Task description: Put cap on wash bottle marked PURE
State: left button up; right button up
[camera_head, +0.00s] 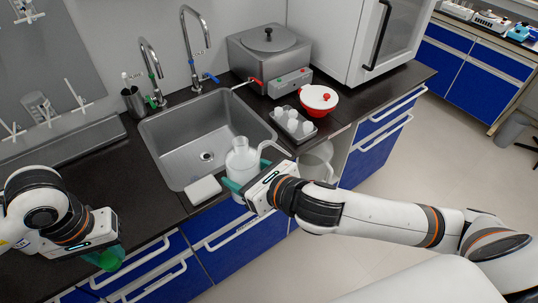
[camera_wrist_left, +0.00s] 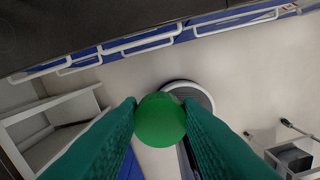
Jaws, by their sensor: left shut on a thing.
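The white wash bottle (camera_head: 240,160) is near the front edge of the sink, roughly upright, with an open neck and no cap on it. A thin pale spout appears to curve off to its right. Any marking on it is too small to read. My right gripper (camera_head: 246,178) has its teal fingers on either side of the bottle's body, shut on it. My left gripper (camera_head: 108,258) is in front of the counter at the lower left, shut on a round green cap (camera_wrist_left: 160,120).
A steel sink (camera_head: 166,128) lies behind the bottle. A white block (camera_head: 203,190) rests on the front edge. A tray of white pieces (camera_head: 294,125), a red-and-white bowl (camera_head: 319,99) and a steel bath (camera_head: 268,55) stand to the right. Taps (camera_head: 190,50) rise behind the sink.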

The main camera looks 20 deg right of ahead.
jog(key=a+n+y, duration=0.1)
jog(key=a+n+g+y, duration=0.1)
jog(key=a, duration=0.1)
jog(key=a+n+y, duration=0.1)
jog(key=a, duration=0.1)
jog(key=shift+s+a+f+g, duration=0.2)
jog(key=shift+s+f+g, duration=0.1)
jog(key=shift+s+g, duration=0.1)
pick_arm(q)
jog(key=shift+w+d, duration=0.1)
jog(key=w+d+r+m, duration=0.1)
jog(key=w+d+r, duration=0.65)
jog(key=d, duration=0.35)
jog(key=d+r+m, duration=0.2)
jog(key=d+r, duration=0.9)
jog(key=d, duration=0.1)
jog(key=shift+s+d+r, duration=0.35)
jog(key=shift+f, duration=0.1)
jog(key=shift+f, duration=1.9)
jog(key=shift+f, duration=0.1)
